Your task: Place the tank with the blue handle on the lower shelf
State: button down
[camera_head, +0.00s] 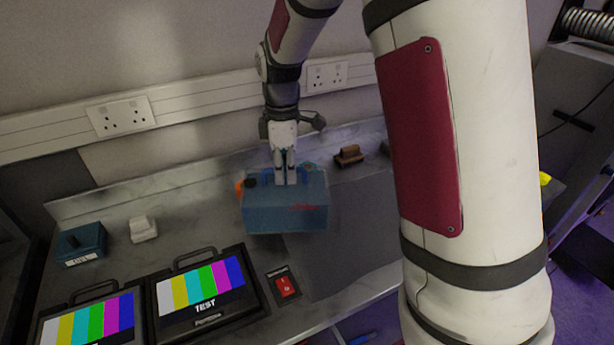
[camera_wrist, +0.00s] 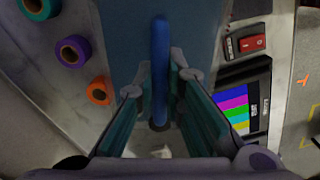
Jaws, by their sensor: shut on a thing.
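The tank (camera_head: 284,212) is a translucent blue box on or just above the grey worktop, in the middle of the head view. Whether it touches the worktop I cannot tell. Its blue handle (camera_wrist: 159,70) runs up the middle of the wrist view, between the two fingers. My gripper (camera_head: 286,178) points down from above and is shut on the handle; in the wrist view the fingers (camera_wrist: 160,82) lie on both sides of it. The tank's body (camera_wrist: 120,35) also fills the top of the wrist view. The lower shelf is not clearly visible.
Two test-pattern monitors (camera_head: 207,293) and a red switch box (camera_head: 284,287) line the worktop's front. A teal box (camera_head: 82,244) and a white block (camera_head: 143,229) stand left; a brown block (camera_head: 349,155) is behind right. Tape rolls (camera_wrist: 73,50) lie beside the tank.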

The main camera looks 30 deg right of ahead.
jog(key=w+a+f+p, duration=0.2)
jog(key=w+a+f, duration=0.2)
jog(key=w+a, duration=0.3)
jog(key=shift+w+a+f, duration=0.2)
jog(key=shift+a, duration=0.95)
jog(key=shift+f, duration=0.3)
jog(key=c, duration=1.7)
grip_release()
jog(key=shift+s+f, duration=0.1)
jog(key=shift+f, duration=0.1)
jog(key=shift+r, duration=0.2)
jog(key=shift+r+b, duration=1.15)
jog(key=shift+r, duration=5.15)
